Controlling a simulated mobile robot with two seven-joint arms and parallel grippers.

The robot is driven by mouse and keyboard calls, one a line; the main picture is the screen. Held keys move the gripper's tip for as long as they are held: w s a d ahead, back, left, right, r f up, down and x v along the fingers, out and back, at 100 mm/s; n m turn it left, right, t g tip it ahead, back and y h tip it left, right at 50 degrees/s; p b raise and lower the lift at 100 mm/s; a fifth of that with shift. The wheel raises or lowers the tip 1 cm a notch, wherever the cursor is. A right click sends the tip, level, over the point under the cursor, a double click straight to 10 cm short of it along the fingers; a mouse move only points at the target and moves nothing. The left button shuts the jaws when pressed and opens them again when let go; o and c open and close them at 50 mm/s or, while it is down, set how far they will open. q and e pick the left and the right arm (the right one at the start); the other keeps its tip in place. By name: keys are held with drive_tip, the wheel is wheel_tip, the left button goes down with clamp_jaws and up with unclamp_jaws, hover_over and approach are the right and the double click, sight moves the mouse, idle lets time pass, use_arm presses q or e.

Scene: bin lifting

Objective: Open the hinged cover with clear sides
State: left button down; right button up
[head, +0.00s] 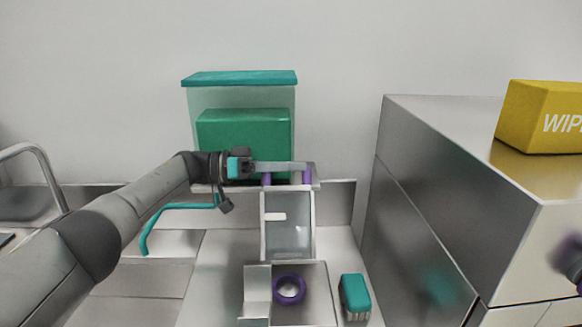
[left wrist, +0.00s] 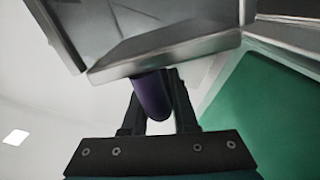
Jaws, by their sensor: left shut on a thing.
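The hinged cover (head: 287,222) is a grey-framed piece with a see-through pane, in the middle of the head view. It stands raised above a light grey box (head: 325,300), with a grey bar and purple handle posts (head: 307,176) at its top. My left gripper (head: 252,167) is at the left end of that bar. In the left wrist view its dark fingers close around a purple handle part (left wrist: 152,95), under the cover's metal edge (left wrist: 165,52).
A green bin (head: 245,140) stands inside a clear case with a teal top (head: 240,77) behind the cover. A purple ring (head: 289,289) is in the grey box. A teal brush (head: 354,293) lies beside it. A metal cabinet (head: 440,200) with a yellow wipes box (head: 540,117) bounds the right.

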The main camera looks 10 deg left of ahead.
use_arm(q)
drive_tip(key=c, duration=0.7)
unclamp_jaws()
drive_tip(key=shift+c, duration=0.2)
drive_tip(key=s+a+b, duration=0.2)
drive_tip(key=a+b, duration=0.1)
drive_tip(key=a, duration=0.8)
drive_tip(key=shift+s+a, duration=0.2)
drive_tip(key=shift+a, duration=0.2)
